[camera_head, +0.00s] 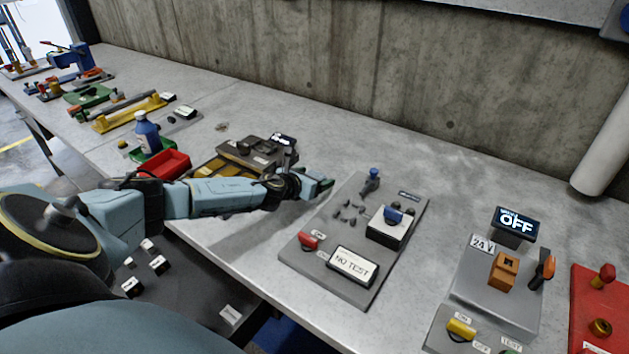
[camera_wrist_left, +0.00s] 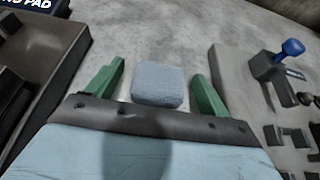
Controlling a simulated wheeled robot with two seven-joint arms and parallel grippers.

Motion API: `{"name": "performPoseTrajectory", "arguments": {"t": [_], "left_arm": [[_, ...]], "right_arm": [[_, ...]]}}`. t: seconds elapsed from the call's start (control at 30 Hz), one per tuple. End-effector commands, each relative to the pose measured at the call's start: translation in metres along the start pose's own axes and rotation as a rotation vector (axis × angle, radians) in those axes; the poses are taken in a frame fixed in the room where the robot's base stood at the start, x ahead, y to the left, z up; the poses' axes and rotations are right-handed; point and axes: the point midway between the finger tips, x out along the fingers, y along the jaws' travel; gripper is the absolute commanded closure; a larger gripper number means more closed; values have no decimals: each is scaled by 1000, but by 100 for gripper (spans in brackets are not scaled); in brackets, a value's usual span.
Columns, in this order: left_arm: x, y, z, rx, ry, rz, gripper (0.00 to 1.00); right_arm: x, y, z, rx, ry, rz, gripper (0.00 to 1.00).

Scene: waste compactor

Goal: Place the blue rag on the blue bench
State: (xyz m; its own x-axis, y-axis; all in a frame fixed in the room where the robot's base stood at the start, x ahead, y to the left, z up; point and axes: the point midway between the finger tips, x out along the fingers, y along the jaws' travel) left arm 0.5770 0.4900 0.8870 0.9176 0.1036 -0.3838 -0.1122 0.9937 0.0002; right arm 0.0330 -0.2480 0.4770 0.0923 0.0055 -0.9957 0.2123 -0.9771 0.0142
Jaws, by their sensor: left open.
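The blue rag (camera_wrist_left: 158,86) is a folded, pale grey-blue pad on the grey worktop in the left wrist view. My left gripper (camera_wrist_left: 158,88) is open, with its green fingers on either side of the rag. A gap shows between the rag and each finger. I cannot tell its height over the worktop. In the head view my left gripper (camera_head: 325,185) is over the worktop, just left of the NO TEST panel, and the rag is hidden there. A blue surface (camera_head: 285,336) shows partly below the table's front edge; I cannot tell whether it is the blue bench. My right gripper is not in view.
The NO TEST panel (camera_head: 318,270) with a blue-topped lever stands right of my left gripper. A dark brown device (camera_head: 262,150) and a red tray (camera_head: 163,165) are to its left. A concrete wall runs behind. Clear worktop (camera_head: 345,150) lies beyond the gripper.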

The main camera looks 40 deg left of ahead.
Motion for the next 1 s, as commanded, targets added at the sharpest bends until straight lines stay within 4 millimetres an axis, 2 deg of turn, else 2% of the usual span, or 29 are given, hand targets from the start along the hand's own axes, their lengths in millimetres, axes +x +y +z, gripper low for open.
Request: {"name": "performPoseTrajectory", "arguments": {"t": [0.1,0.4,0.47,0.73,0.87,1.0], "left_arm": [[0,0,0,0,0,0,23],[0,0,0,0,0,1,62],[0,0,0,0,0,1,68],[-2,1,6,0,-2,1,68],[-10,1,24,1,-3,0,68],[-22,1,53,1,-4,1,68]], "right_arm": [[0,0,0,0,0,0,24],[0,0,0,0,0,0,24],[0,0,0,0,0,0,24],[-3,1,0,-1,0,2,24],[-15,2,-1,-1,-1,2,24],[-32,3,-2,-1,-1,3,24]]}}
